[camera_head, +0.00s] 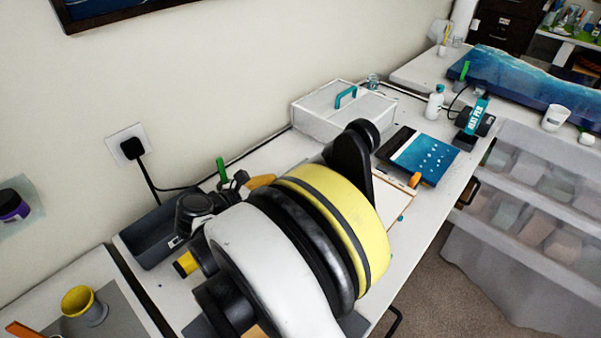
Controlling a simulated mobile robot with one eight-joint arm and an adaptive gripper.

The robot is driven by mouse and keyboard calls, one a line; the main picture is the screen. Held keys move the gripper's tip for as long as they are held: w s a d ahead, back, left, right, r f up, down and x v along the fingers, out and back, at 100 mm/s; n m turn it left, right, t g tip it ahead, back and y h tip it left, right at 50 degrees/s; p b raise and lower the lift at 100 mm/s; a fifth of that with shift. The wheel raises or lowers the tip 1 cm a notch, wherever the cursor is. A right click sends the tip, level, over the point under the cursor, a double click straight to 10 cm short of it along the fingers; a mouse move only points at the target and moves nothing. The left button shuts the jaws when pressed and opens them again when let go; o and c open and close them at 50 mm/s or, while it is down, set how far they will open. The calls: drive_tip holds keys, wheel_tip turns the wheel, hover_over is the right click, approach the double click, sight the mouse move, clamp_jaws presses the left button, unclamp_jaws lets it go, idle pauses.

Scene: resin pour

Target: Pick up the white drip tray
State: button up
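I cannot make out a white drip tray for certain. A pale sheet or board (398,196) with an orange piece at its edge shows partly behind my arm. A white box (322,110) with a teal handle stands against the wall, but I cannot tell that it is the tray. My arm's large white, black and yellow links fill the middle and hide much of the bench. I cannot make out my gripper's fingertips.
A dark grey bin (150,240) and a dark tool (203,208) lie left of my arm. A yellow cup (80,302) is at lower left.

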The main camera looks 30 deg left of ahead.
drive_tip(key=x, duration=0.2)
drive_tip(key=shift+w+f, duration=0.15)
drive_tip(key=shift+w, duration=0.05)
drive_tip(key=b+x, duration=0.1)
drive_tip(key=x, duration=0.1)
drive_tip(key=r+b+x, duration=0.1)
drive_tip(key=x, duration=0.2)
drive_tip(key=shift+w+d+b, duration=0.25)
drive_tip(key=shift+w+b, duration=0.05)
clamp_jaws()
